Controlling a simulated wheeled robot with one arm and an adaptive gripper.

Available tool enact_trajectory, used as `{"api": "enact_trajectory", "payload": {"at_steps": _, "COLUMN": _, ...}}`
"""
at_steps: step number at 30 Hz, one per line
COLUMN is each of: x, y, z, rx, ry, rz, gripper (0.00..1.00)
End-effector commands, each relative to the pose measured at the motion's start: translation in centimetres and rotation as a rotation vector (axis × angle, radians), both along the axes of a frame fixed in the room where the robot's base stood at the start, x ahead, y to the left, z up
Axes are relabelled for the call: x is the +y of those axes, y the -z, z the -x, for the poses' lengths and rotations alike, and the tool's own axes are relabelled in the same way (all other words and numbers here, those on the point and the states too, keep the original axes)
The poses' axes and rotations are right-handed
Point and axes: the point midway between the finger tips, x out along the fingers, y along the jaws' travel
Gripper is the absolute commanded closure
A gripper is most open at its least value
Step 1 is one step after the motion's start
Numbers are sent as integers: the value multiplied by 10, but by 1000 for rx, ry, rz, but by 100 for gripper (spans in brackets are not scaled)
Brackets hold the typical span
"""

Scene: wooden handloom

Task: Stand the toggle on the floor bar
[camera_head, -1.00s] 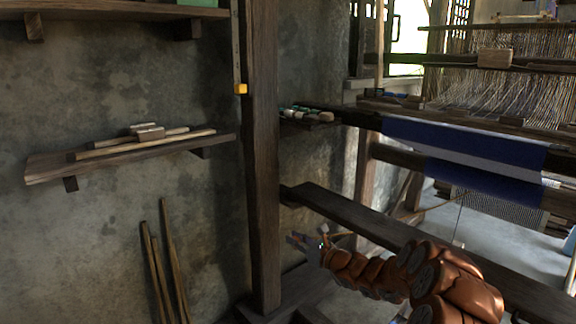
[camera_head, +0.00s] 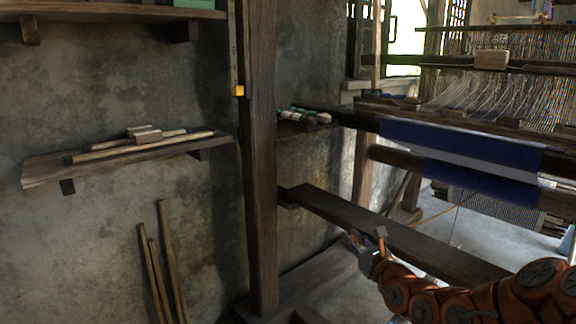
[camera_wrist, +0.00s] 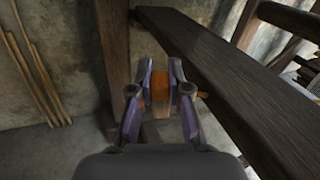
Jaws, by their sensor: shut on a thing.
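My gripper (camera_head: 366,243) is in front of the long dark wooden beam in the head view. In the wrist view its two fingers (camera_wrist: 160,88) are shut on an orange-brown wooden piece, the toggle (camera_wrist: 160,104). A small end sticks out past the right finger. The fingers partly cover it, and it is held off the ground. In the head view the toggle cannot be made out. A low dark bar (camera_head: 288,291) lies on the floor at the foot of the post; I take it for the floor bar. The toggle is apart from it.
The long beam (camera_head: 420,243) runs close beside my gripper, also on the right in the wrist view (camera_wrist: 235,85). An upright post (camera_head: 260,180) stands left. Several sticks (camera_head: 160,265) lean on the wall. The loom with blue cloth (camera_head: 455,150) is behind.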

Motion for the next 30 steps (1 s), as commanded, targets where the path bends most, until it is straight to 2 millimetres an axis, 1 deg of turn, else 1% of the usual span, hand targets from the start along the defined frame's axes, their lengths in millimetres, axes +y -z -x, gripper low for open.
{"api": "enact_trajectory", "payload": {"at_steps": 1, "x": -1, "y": -3, "z": 5, "rx": 2, "ry": 9, "rz": -3, "gripper": 99}}
{"api": "enact_trajectory", "payload": {"at_steps": 9, "x": -8, "y": -14, "z": 23, "rx": 0, "ry": 61, "rz": -1, "gripper": 99}}
{"api": "enact_trajectory", "payload": {"at_steps": 21, "x": -15, "y": -48, "z": 14, "rx": 2, "ry": 38, "rz": -1, "gripper": 99}}
{"api": "enact_trajectory", "payload": {"at_steps": 25, "x": -17, "y": -63, "z": 10, "rx": 3, "ry": 25, "rz": 0, "gripper": 99}}
{"api": "enact_trajectory", "payload": {"at_steps": 30, "x": -23, "y": -92, "z": 5, "rx": 2, "ry": -2, "rz": 2, "gripper": 99}}
